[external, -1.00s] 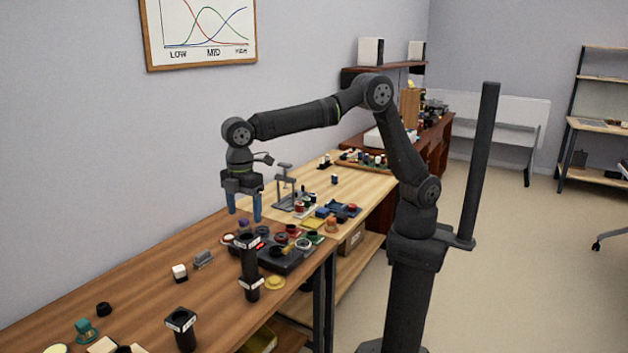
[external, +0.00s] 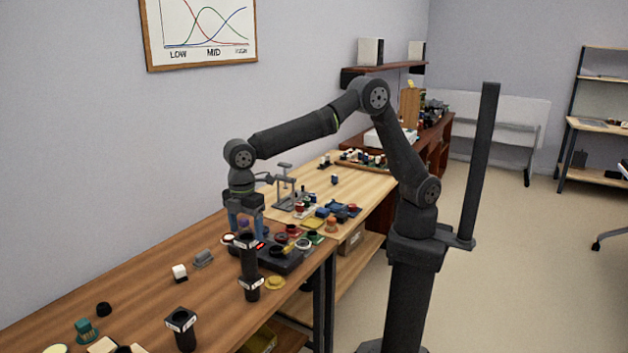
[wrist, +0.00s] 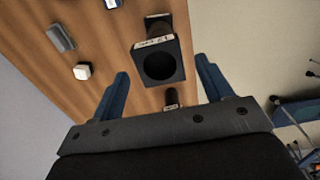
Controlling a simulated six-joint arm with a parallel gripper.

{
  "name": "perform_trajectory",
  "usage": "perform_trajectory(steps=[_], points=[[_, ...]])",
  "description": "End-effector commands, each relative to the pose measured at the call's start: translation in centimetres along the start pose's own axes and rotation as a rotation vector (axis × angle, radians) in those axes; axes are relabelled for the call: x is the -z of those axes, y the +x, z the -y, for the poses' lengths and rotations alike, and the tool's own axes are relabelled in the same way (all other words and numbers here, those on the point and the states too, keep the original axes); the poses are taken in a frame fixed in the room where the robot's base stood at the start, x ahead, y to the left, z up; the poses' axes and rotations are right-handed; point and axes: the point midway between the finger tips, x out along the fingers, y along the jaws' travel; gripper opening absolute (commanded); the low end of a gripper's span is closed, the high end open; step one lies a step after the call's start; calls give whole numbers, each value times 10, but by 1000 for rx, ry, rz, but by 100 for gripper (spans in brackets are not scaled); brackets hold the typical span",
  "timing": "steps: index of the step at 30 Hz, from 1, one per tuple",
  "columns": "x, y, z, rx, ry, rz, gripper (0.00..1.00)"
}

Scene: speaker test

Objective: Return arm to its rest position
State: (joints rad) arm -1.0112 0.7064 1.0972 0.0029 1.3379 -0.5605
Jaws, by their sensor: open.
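My gripper (external: 246,228) hangs straight down over the wooden bench (external: 140,272), its two blue fingers apart. In the external view it is just behind the top of a tall black square-mouthed tube (external: 249,262). Nothing is seen gripped. My arm is bent, with the elbow raised over the bench.
A dark tray (external: 283,262) with coloured round parts is right beside the gripper. Another black tube (external: 182,328) stands at the front, and a grey press-like stand (external: 285,188) is behind. A white block (external: 180,272) lies to the left. Above the bench there is free room.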

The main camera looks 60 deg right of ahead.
Motion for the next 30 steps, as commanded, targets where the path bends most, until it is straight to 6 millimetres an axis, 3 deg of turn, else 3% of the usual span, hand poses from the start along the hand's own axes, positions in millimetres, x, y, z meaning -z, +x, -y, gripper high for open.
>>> perform_trajectory(steps=[8, 16, 30], points=[[-1, 56, 1, 2, 0, 4, 72], [0, 22, 0, 0, 0, -1, 72], [0, 16, 0, 1, 0, 0, 72]])
